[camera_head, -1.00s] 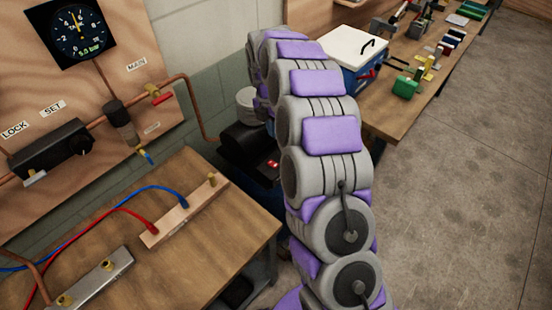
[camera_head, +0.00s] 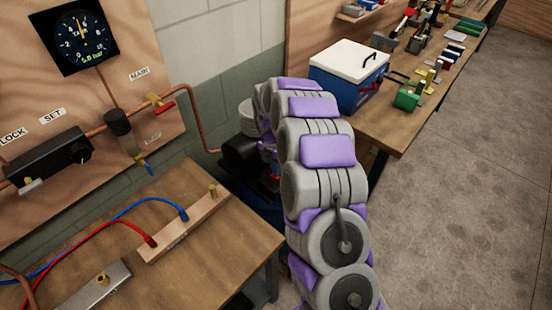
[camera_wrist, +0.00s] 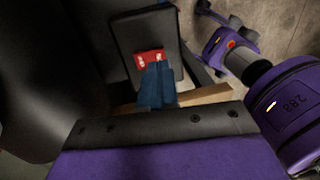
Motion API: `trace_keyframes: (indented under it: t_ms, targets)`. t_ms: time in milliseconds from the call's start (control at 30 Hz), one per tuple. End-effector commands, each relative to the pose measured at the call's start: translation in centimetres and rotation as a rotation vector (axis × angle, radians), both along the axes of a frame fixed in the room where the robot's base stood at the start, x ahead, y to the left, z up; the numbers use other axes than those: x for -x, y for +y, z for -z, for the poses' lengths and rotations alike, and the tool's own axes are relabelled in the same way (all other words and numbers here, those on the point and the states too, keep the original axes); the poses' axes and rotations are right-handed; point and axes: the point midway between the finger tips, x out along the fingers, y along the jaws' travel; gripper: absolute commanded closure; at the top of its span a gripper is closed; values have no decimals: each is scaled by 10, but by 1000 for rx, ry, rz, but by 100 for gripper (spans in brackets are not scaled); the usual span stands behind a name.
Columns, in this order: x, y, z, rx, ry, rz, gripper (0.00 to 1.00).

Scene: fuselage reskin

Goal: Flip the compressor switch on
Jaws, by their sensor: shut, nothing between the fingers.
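The compressor (camera_head: 240,153) is a dark machine on the floor between the two benches, partly hidden behind my arm in the head view. In the wrist view its black switch box (camera_wrist: 126,30) carries a red rocker switch (camera_wrist: 149,56) with small white marks. My gripper (camera_wrist: 157,72) is shut and empty, its blue fingers pointing at the red switch. The fingertips overlap the switch's lower edge in the picture; I cannot tell whether they touch it. The switch's on or off position is not clear.
A wooden bench (camera_head: 245,240) with hoses and manifolds stands at the left. A plywood panel holds the tank gauge (camera_head: 82,38) and a red-handled valve (camera_head: 160,105). A blue cooler (camera_head: 345,85) sits on the right bench. The floor (camera_head: 470,200) at right is open.

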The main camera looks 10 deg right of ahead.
Motion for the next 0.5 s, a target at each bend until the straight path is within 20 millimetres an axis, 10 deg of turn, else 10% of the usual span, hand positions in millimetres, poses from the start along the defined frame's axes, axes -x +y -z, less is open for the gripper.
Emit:
trace_keyframes:
  t_ms: [500]
  targets:
    - [2, -3, 21, 0, -1, 2, 100]
